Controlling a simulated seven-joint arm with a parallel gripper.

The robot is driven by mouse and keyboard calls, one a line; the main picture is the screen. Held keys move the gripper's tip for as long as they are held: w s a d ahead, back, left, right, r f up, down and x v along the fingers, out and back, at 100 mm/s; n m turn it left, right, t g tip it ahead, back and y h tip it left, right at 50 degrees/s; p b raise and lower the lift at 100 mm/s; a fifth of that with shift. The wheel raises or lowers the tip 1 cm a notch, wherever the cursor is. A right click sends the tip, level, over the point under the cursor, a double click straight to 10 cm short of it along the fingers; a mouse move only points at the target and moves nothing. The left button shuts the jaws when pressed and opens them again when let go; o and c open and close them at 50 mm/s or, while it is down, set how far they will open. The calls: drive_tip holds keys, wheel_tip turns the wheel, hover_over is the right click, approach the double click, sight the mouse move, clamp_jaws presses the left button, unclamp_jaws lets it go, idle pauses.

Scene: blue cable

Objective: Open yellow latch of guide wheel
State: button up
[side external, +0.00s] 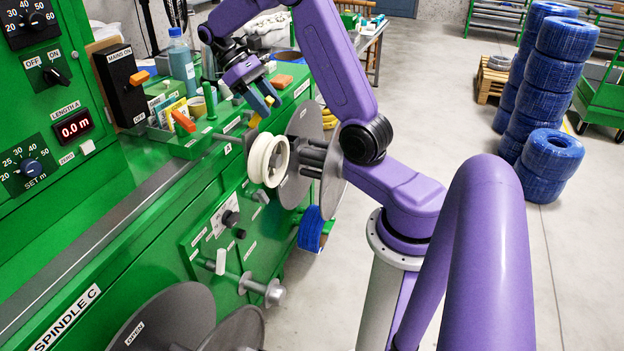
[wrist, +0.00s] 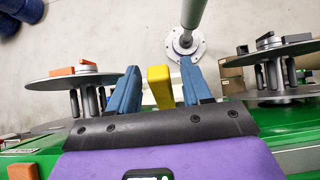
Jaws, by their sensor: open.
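The yellow latch (side external: 256,121) shows in the side view just above the cream guide wheel (side external: 267,160), on the front of the green machine. My gripper (side external: 268,101) points down close above the latch, with blue fingers. In the wrist view, the yellow latch (wrist: 160,86) stands between the two spread fingers of my gripper (wrist: 159,70), with a visible gap on each side. The fingers are open and hold nothing. The guide wheel cannot be made out in the wrist view. My gripper hides part of the latch in the side view.
A grey reel (side external: 303,150) stands right beside the guide wheel. A blue bottle (side external: 181,62), an orange block (side external: 282,81) and other small items crowd the machine's top shelf. In the wrist view, grey discs flank the fingers on the left (wrist: 75,79) and right (wrist: 270,52).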

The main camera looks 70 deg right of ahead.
drive_tip(key=s+f+t, duration=0.1)
drive_tip(key=t, duration=0.1)
drive_tip(key=s+f+t, duration=0.1)
drive_tip(key=t, duration=0.1)
drive_tip(key=shift+s, duration=0.2)
wheel_tip(320, 180, up, 15)
drive_tip(key=s+t, duration=0.1)
drive_tip(key=t, duration=0.3)
drive_tip(key=s+a+f+n, duration=0.2)
drive_tip(key=a+f+n, duration=0.1)
drive_tip(key=a, duration=0.4)
drive_tip(key=s+a+f+n, duration=0.1)
drive_tip(key=a+f+n, duration=0.1)
drive_tip(key=a+f, duration=0.3)
drive_tip(key=s+a+f+n, duration=0.3)
drive_tip(key=s+a+f, duration=0.1)
drive_tip(key=s, duration=0.3)
drive_tip(key=s+a+f+n, duration=0.3)
drive_tip(key=s+a+n, duration=0.1)
drive_tip(key=s, duration=0.3)
drive_tip(key=shift+s+a+f, duration=0.2)
drive_tip(key=shift+a+f, duration=0.15)
drive_tip(key=shift+a, duration=0.3)
